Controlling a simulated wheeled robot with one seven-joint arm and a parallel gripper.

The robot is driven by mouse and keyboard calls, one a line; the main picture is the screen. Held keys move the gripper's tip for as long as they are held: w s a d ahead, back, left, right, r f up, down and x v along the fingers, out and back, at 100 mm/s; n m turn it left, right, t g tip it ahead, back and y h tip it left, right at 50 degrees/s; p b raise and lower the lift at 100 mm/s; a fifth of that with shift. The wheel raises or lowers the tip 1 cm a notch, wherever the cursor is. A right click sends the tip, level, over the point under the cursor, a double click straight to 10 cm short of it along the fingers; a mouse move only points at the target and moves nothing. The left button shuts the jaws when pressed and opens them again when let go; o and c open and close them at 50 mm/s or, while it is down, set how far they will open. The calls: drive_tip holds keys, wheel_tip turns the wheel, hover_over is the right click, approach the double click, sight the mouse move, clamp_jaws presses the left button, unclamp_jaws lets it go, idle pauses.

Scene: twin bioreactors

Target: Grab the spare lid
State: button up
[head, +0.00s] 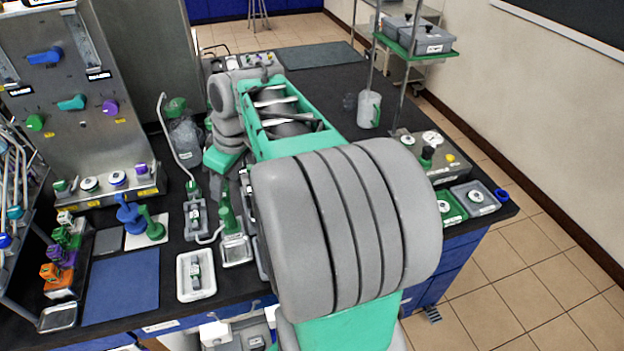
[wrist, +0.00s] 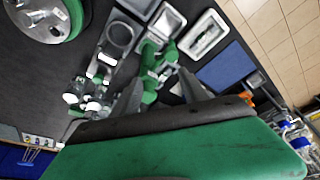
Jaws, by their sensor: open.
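No label marks the spare lid, so I cannot tell for sure which piece it is. A small round white lid with a dark knob (head: 478,196) lies in a grey tray (head: 462,190) at the right end of the bench in the head view. My gripper (wrist: 160,73) shows in the wrist view with its two fingers apart. Green-handled parts (wrist: 150,88) show between and beyond the fingers; nothing is clearly held. My arm hides the fingertips in the head view, and the right-end tray is not seen in the wrist view.
A green tray (head: 447,217) stands beside the grey one, with a blue ring (head: 502,195) at the bench edge. A white tray (head: 181,286) and a blue mat (head: 120,287) lie front left. A jug (head: 368,108) stands near a rack post. The dark bench behind is mostly free.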

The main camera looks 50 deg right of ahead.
drive_tip(key=s+d+f+n+y, duration=0.1)
drive_tip(key=s+d+f+n, duration=0.15)
drive_tip(key=d, duration=1.15)
drive_tip(key=s+d+f+n, duration=0.2)
drive_tip(key=d+f, duration=0.2)
drive_tip(key=d, duration=0.9)
drive_tip(key=shift+n, duration=0.25)
drive_tip(key=p+x, duration=0.1)
drive_tip(key=x, duration=0.6)
drive_tip(key=shift+w+a+f, duration=0.1)
drive_tip(key=shift+w+f, duration=0.05)
drive_tip(key=shift+f, duration=0.2)
clamp_jaws()
drive_tip(key=shift+r, duration=0.15)
